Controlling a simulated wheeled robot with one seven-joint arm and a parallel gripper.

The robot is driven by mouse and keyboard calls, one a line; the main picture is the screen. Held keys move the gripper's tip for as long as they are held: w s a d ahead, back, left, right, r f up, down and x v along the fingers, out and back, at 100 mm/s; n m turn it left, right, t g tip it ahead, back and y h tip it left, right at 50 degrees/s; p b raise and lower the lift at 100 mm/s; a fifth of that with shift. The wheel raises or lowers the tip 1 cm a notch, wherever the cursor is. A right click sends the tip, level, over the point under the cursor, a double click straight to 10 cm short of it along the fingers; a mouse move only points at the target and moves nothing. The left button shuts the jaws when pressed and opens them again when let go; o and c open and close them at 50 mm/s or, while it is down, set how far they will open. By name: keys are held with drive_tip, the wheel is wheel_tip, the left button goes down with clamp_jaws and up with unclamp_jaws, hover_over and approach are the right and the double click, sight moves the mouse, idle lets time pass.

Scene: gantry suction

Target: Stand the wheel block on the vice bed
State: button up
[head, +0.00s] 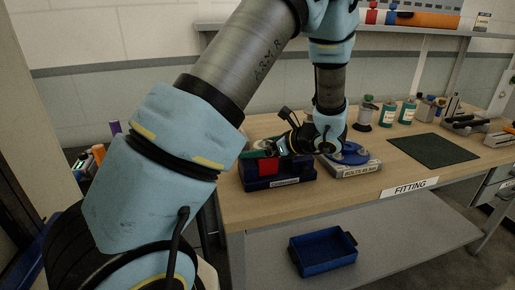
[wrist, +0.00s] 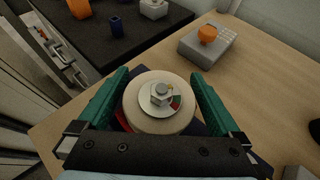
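The wheel block shows in the wrist view as a round beige disc (wrist: 135,115) with a pale centre and a hex nut. My gripper (wrist: 160,72) has its two green fingers on either side of the disc, which seems to fill the space between them. In the head view my gripper (head: 262,151) is low over the dark blue vice (head: 283,183), which has a red part (head: 268,167) on its near side. The wheel block is hidden there behind my gripper. In the wrist view, red and dark blue show beneath the disc; whether the disc touches the vice bed is unclear.
A grey block with a blue round top (head: 352,169) stands close right of the vice. Bottles (head: 388,114) stand farther back. A dark mat (head: 433,149) lies clear at the right. A blue bin (head: 323,252) sits on the lower shelf.

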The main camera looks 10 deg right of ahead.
drive_tip(key=shift+r, duration=0.2)
drive_tip(key=b+v, duration=0.3)
drive_tip(key=v, duration=0.9)
drive_tip(key=shift+s+f, duration=0.1)
